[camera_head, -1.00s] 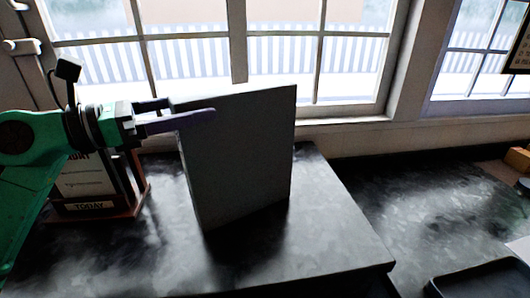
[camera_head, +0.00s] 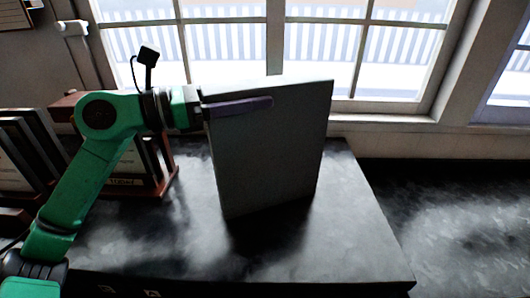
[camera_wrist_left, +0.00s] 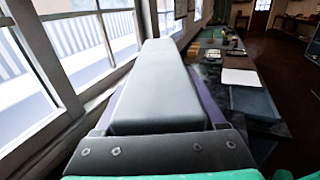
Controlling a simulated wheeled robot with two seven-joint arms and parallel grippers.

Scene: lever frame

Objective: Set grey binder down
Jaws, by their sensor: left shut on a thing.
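The grey binder (camera_head: 270,150) stands upright over the black countertop in the head view, in front of the window. My left gripper (camera_head: 255,100) is shut on its upper part, coming from the left. One purple finger lies across the near face, and the other is hidden behind the binder. In the left wrist view, the binder (camera_wrist_left: 156,85) fills the middle as a narrow grey edge between the fingers. Dark shadow lies under its lower edge, so I cannot tell whether it touches the countertop. My right gripper is not in view.
The black countertop (camera_head: 345,235) is clear in front of and right of the binder. A reddish wooden rack (camera_head: 160,185) with dark upright items stands left, behind my arm. More dark frames (camera_head: 30,150) stand at far left. The window (camera_head: 360,60) and its sill are close behind.

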